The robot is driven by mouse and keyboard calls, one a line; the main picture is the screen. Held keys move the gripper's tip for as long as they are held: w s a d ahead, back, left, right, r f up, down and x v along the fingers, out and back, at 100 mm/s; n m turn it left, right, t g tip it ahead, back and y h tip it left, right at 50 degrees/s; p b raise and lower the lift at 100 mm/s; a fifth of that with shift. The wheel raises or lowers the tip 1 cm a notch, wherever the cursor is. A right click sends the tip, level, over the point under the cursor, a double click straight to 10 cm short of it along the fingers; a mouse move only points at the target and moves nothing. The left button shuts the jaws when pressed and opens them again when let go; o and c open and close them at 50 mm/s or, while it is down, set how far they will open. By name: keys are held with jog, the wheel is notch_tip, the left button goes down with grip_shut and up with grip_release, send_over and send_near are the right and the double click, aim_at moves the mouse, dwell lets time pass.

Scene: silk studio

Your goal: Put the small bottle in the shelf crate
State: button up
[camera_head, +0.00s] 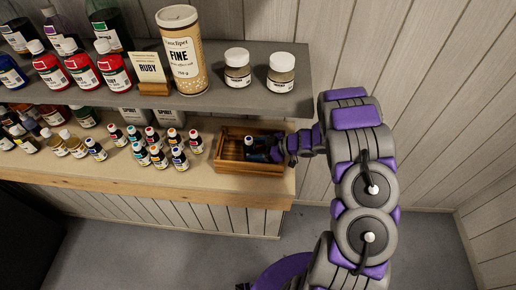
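The wooden shelf crate (248,168) sits at the right end of the lower shelf. A small dark bottle with a pale cap (249,146) is inside the crate's outline, toward its middle. My gripper (268,152) reaches in from the right, over the crate's right side, with its dark fingers at or next to this bottle. The fingers and bottle are both dark and small here, so I cannot tell whether the fingers are closed on it or whether it touches the crate floor. Several similar small bottles (158,156) stand to the left of the crate.
Free floor (200,262) lies below. The plank wall at right is clear.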

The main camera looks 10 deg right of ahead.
jog(key=shift+o, duration=0.2)
jog(key=shift+d, duration=0.4)
jog(key=shift+d+r, duration=0.1)
jog(key=shift+r, duration=0.2)
jog(key=p+v, duration=0.2)
jog(key=v, duration=1)
jog(key=w+d+r+m+t+h, duration=0.3)
jog(key=w+d+r+t+h, duration=0.1)
jog(key=w+d+r+h, duration=0.65)
jog(key=s+d+r+m+g+h, duration=0.1)
jog(key=s+d+r+m+h, duration=0.3)
jog(key=s+r+m+h, duration=0.55)
jog(key=s+a+g+y, duration=0.2)
jog(key=s+a, duration=0.6)
jog(key=s, duration=0.4)
jog(key=s+a+r+g+y, duration=0.1)
jog(key=s+a+g+y, duration=0.2)
jog(key=s+a+g, duration=0.2)
jog(key=s+a+g+y, duration=0.3)
jog(key=s+a, duration=0.8)
jog(key=s, duration=0.9)
jog(key=shift+a+r, duration=0.15)
jog(key=shift+r, duration=0.15)
